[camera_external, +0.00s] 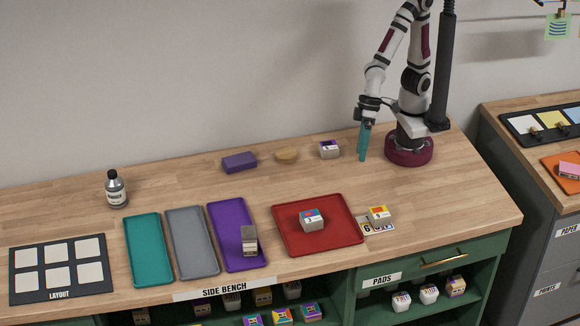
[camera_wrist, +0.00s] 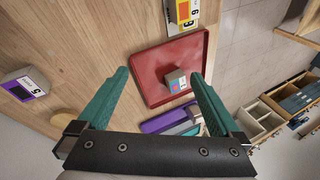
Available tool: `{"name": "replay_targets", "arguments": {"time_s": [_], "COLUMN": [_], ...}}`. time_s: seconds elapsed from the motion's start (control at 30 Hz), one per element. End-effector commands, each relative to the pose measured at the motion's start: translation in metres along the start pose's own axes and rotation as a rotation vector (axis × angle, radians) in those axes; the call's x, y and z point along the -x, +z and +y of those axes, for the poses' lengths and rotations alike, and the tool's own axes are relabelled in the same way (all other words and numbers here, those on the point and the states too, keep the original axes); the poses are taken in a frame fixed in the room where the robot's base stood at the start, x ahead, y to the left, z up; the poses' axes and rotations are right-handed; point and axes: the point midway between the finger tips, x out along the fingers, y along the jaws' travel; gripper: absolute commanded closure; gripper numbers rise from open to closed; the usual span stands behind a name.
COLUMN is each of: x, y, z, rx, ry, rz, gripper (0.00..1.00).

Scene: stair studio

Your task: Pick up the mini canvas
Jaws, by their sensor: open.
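I cannot tell for certain which piece is the mini canvas; several small blocks have printed faces. One grey-white block with a red and blue top (camera_external: 312,219) sits on the red tray (camera_external: 345,238); it also shows in the wrist view (camera_wrist: 175,81), between and beyond my fingers. A white block with a purple label (camera_external: 329,149) stands at the back, left of my gripper. My gripper (camera_external: 363,158) points down above the bench, with teal fingers apart and nothing between them.
A purple tray (camera_external: 226,220) holds a grey-brown block (camera_external: 249,240). Grey (camera_external: 190,240) and teal (camera_external: 147,250) trays lie left of it. A purple block (camera_external: 239,162), tan oval piece (camera_external: 287,156) and bottle (camera_external: 116,188) stand farther back. Bare wood separates my gripper from the red tray.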

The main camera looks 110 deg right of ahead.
Motion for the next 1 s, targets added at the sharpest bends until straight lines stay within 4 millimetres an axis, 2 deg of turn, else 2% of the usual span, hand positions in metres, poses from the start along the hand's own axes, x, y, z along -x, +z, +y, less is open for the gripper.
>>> {"name": "replay_targets", "arguments": {"time_s": [0.03,0.1,0.2,0.3,0.4,0.53,0.8,1.0], "x": [-0.034,-0.075,-0.113,-0.123,-0.118,-0.115,-0.157,-0.174], "y": [0.005,0.006,0.012,0.018,0.025,0.025,-0.033,-0.056], "z": [-0.019,-0.035,-0.036,-0.030,-0.028,-0.030,-0.041,-0.047], "rx": [0.025,0.046,0.138,0.294,0.441,0.528,0.528,0.531], "ry": [-0.008,-0.006,0.040,0.080,0.096,0.099,0.101,0.098], "rz": [0.050,0.188,0.430,0.667,0.835,0.928,0.936,0.934], "gripper": [0.00,0.00,0.00,0.00,0.00,0.00,0.00,0.00]}}
